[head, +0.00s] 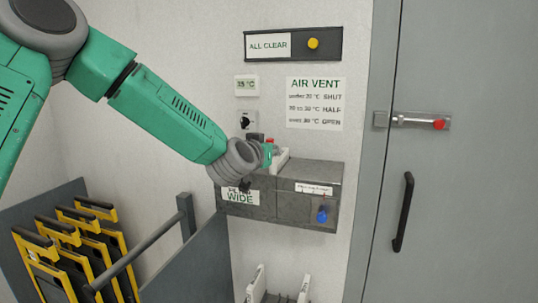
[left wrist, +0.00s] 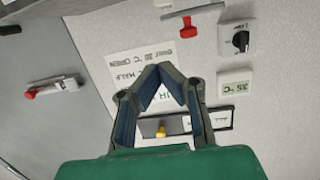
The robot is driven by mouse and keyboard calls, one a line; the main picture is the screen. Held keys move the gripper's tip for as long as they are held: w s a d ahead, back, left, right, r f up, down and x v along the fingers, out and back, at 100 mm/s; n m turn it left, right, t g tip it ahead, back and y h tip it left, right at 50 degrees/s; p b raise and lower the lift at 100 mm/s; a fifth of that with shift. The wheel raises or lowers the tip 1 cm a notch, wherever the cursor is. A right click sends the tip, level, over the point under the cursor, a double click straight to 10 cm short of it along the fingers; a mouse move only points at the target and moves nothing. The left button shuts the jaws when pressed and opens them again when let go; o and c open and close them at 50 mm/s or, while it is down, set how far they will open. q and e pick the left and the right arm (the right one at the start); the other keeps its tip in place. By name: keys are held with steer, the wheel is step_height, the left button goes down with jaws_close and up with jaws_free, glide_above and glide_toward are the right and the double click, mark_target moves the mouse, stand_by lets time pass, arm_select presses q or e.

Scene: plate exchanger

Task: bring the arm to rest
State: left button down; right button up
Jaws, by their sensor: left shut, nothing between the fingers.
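My left arm reaches in from the left in the head view, and its grey wrist (head: 238,160) is in front of the wall by a grey box. The left gripper is mostly hidden behind that wrist there. In the left wrist view the left gripper (left wrist: 160,72) has its fingertips together, with nothing between them. The fingers appear in front of the air vent sign (left wrist: 125,68) and the all-clear panel (left wrist: 222,118); nothing shows them gripping either. My right gripper is in neither view.
The grey box (head: 307,205) juts from the wall below the wrist, with a blue knob (head: 322,215). A black dial (head: 246,121) is close above. A door with a black handle (head: 403,212) stands right. Yellow-framed plates (head: 75,245) stand lower left behind a rail (head: 140,253).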

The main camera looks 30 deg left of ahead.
arm_select(q)
steer(key=s+a, duration=0.1)
steer(key=s, duration=0.3)
steer(key=s+d+f+m+g+h+b, duration=0.1)
steer(key=s+d+f+g+b, duration=0.2)
steer(key=f, duration=0.8)
steer(key=s+d+f+g+h+b, duration=0.15)
steer(key=s+f, duration=0.35)
steer(key=f, duration=0.7)
steer(key=s+d+f+m+g+b, duration=0.1)
steer(key=s+d+f+g+b, duration=0.2)
steer(key=f, duration=0.8)
steer(key=s+d+f+g+b, duration=0.1)
steer(key=s+f+g+b, duration=0.2)
steer(key=s+f, duration=0.8)
steer(key=s+d+f+g+b, duration=0.2)
steer(key=s+f, duration=1)
steer(key=s, duration=0.7)
steer(key=g+b, duration=0.1)
steer(key=g, duration=0.1)
steer(key=shift+s+f+m+g, duration=0.2)
steer(key=shift+s+m+g, duration=0.1)
steer(key=shift+s+g, duration=0.05)
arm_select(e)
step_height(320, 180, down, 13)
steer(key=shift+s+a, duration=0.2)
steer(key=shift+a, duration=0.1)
